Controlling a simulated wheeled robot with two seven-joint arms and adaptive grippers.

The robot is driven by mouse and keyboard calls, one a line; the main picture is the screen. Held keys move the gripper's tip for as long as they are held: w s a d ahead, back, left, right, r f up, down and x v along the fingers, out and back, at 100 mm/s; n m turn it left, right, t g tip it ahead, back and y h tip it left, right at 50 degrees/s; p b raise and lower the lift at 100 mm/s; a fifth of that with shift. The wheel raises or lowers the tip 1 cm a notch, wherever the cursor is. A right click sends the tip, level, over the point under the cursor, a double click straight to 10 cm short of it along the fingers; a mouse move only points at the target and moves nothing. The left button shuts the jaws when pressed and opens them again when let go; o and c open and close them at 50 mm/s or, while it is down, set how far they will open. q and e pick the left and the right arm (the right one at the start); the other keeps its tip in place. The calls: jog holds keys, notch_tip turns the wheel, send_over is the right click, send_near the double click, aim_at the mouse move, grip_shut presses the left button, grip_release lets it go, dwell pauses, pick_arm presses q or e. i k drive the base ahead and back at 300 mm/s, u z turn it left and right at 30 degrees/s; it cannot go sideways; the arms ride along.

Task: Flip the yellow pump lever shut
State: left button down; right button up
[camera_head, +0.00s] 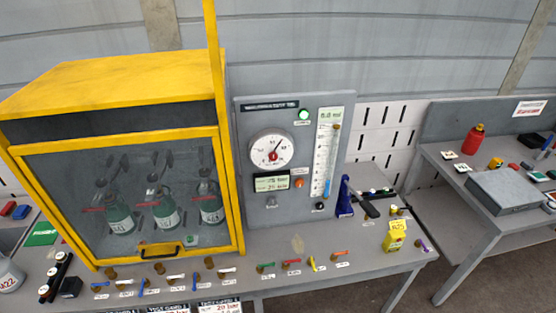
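The yellow lever points more up and down in the picture, while the red and light blue ones lie nearly crosswise. A small label sits by it, too small to read. Neither of my grippers shows in the head view.
More coloured levers line the bench edge, including a green one (265,265). A yellow-framed glass cabinet (125,200) holds green bottles. A grey gauge panel (245,140), a blue stand (345,198) and a yellow container (394,240) are nearby. A side table (450,165) is at right.

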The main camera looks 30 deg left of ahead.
aim_at(314, 269)
jog(key=z, duration=0.5)
jog(key=k, duration=1.1)
jog(key=u, duration=0.4)
jog(key=i, duration=0.65)
jog(key=u, duration=0.6)
jog(key=i, duration=0.55)
jog(key=z, duration=0.05)
